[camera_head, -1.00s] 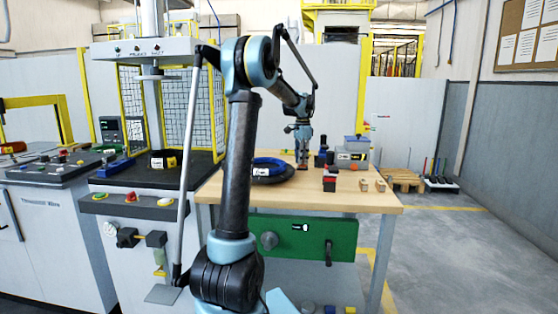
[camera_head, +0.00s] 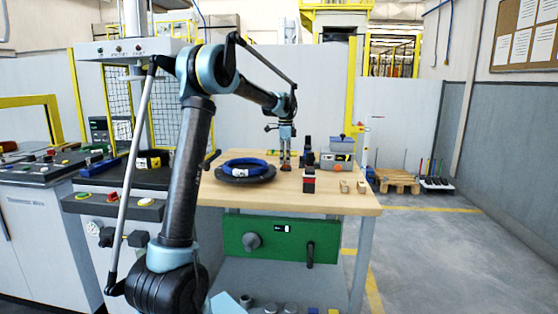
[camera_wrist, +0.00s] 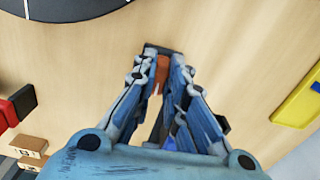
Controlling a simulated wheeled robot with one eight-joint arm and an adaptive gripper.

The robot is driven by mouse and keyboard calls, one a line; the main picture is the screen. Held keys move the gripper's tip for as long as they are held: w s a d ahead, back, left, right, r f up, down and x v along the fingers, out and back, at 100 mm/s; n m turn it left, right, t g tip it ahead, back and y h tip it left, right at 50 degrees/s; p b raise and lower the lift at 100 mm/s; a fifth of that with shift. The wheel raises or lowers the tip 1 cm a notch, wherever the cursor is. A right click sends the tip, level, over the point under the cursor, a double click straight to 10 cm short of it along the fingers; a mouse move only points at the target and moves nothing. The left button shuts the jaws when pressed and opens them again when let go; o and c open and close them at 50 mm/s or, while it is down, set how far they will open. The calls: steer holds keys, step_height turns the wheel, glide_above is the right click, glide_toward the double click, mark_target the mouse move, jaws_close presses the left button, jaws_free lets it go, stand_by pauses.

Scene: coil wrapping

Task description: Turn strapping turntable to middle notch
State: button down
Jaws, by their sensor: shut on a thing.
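The turntable is a dark round disc (camera_head: 232,180) lying on the wooden table, with a blue coil (camera_head: 262,168) on it that carries a white label. My gripper (camera_head: 286,165) points down just right of the disc, close to the tabletop. In the wrist view the gripper (camera_wrist: 161,75) is shut on a small orange-brown piece (camera_wrist: 162,70) with a dark end. Whether that piece joins the turntable cannot be told. The disc's grey edge (camera_wrist: 70,12) shows at the top left of the wrist view, apart from the fingers. No notches can be made out.
A red and black block (camera_head: 309,181), small wooden blocks (camera_head: 345,186) and a grey strapping tool (camera_head: 337,160) stand right of my gripper. A yellow item (camera_wrist: 299,98) lies at the right of the wrist view. The table (camera_head: 330,203) is bare along its front.

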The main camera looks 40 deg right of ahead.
steer(key=shift+w, duration=0.4)
steer(key=shift+w+r+n, duration=0.2)
steer(key=shift+w+n, duration=0.2)
steer(key=shift+w, duration=0.1)
steer(key=shift+s, duration=0.1)
stand_by(0.8)
steer(key=c, duration=1.6)
jaws_free()
steer(key=shift+c, duration=0.2)
steer(key=shift+o, duration=0.2)
steer(key=shift+w+f, duration=0.6)
steer(key=shift+w, duration=0.2)
steer(key=shift+s+r, duration=0.4)
steer(key=shift+s, duration=0.4)
